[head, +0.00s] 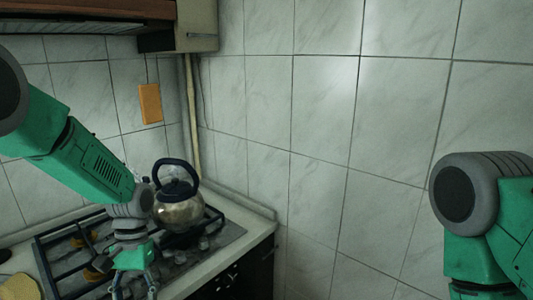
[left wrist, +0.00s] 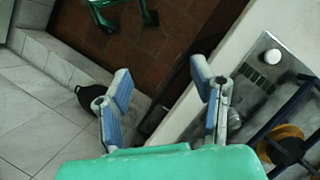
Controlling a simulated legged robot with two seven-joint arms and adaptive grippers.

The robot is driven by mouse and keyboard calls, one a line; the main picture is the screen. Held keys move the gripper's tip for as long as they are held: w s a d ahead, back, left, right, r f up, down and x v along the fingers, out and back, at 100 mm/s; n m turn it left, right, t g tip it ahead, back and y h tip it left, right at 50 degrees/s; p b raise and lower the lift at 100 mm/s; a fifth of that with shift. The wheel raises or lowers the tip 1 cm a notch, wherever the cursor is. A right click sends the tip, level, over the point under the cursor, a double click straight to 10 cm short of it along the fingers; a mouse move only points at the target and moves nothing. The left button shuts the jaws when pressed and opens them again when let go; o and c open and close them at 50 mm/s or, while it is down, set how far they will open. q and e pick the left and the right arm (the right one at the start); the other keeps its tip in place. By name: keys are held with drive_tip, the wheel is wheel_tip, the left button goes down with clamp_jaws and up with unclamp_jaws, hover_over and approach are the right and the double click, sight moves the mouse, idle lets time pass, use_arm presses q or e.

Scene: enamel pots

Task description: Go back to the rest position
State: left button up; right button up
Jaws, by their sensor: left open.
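My left arm comes in from the left in the head view. My left gripper (head: 134,292) points down at the picture's bottom edge, in front of the stove (head: 225,236), and its lower end is cut off. In the left wrist view the left gripper (left wrist: 161,70) has its two blue-padded fingers spread apart with nothing between them. A metal kettle (head: 178,212) with a dark handle stands on the stove, behind and right of the left gripper, apart from it. My right arm shows at the right edge; its gripper is out of view.
An orange board (head: 150,103) hangs on the tiled wall (head: 320,110). A cabinet (head: 196,25) hangs above. The left wrist view shows a brass burner (left wrist: 286,138), a brown tiled floor (left wrist: 150,52) and a dark pan-like thing (left wrist: 90,96) partly behind a finger.

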use_arm(q)
drive_tip(key=s+f+t+b, duration=0.1)
drive_tip(key=s+f+b, duration=0.1)
drive_tip(key=s+f, duration=0.35)
drive_tip(key=s+f+b, duration=0.2)
drive_tip(key=s+f, duration=0.1)
drive_tip(key=f, duration=0.6)
drive_tip(key=s+f+t+b, duration=0.1)
drive_tip(key=s+f+b, duration=0.1)
drive_tip(key=s+f, duration=0.35)
drive_tip(key=s+f+m+t+b, duration=0.1)
drive_tip(key=s+f+t+b, duration=0.2)
drive_tip(key=s+f, duration=0.6)
drive_tip(key=s+a+b, duration=0.1)
drive_tip(key=s+b, duration=0.1)
drive_tip(key=s, duration=0.2)
drive_tip(key=shift+s+f+b, duration=0.2)
drive_tip(key=shift+b, duration=0.1)
drive_tip(key=shift+w+d, duration=0.1)
drive_tip(key=shift+w, duration=0.05)
